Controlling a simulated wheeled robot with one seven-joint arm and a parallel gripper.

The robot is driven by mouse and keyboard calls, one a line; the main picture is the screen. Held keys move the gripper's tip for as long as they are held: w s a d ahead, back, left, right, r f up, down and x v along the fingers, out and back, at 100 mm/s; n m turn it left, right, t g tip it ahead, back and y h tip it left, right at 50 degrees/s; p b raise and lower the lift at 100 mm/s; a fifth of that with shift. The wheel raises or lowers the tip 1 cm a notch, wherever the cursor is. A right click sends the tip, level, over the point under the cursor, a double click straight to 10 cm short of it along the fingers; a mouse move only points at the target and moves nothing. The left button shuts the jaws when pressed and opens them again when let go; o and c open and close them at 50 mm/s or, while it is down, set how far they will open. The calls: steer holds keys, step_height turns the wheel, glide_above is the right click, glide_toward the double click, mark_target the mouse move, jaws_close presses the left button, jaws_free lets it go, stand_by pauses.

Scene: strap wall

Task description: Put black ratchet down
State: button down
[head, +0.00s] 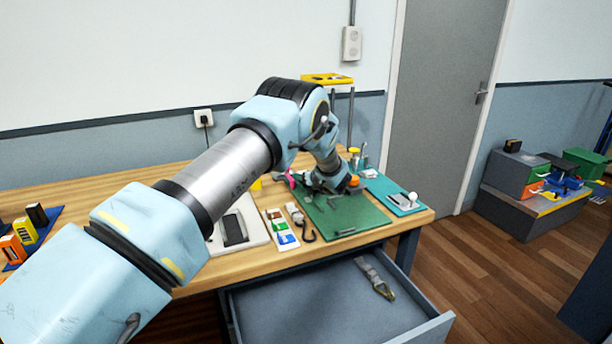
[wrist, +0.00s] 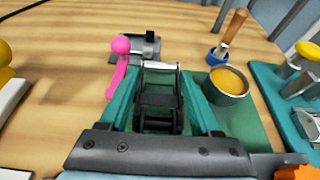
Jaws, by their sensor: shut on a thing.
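A black ratchet (wrist: 158,100) with a pale metal bar at its far end sits between the two teal fingers of my gripper (wrist: 160,80) in the wrist view. My gripper is shut on it, a finger along each side. In the head view my gripper (head: 328,188) is low over the back left part of the green mat (head: 350,218); the ratchet is hidden there by my arm. I cannot tell whether the ratchet touches the mat.
A pink-knobbed tool (wrist: 120,65) lies left of the gripper. A cup with yellow contents (wrist: 227,85) and a wooden-handled tool (wrist: 234,27) stand right. A teal mat (head: 385,187) lies further right. The drawer (head: 320,300) below is open, holding a strap (head: 375,280).

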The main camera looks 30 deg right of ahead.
steer(key=shift+f+b, duration=0.55)
steer(key=shift+b, duration=0.15)
steer(key=shift+c, duration=1.8)
jaws_free()
steer(key=shift+r+p, duration=0.5)
steer(key=shift+p, duration=0.3)
steer(key=shift+s+r, duration=0.25)
steer(key=shift+s, duration=0.05)
steer(key=b+v, duration=0.3)
steer(key=v, duration=0.8)
steer(key=shift+s+a+b, duration=0.1)
steer(key=shift+s+b, duration=0.1)
steer(key=shift+b, duration=0.1)
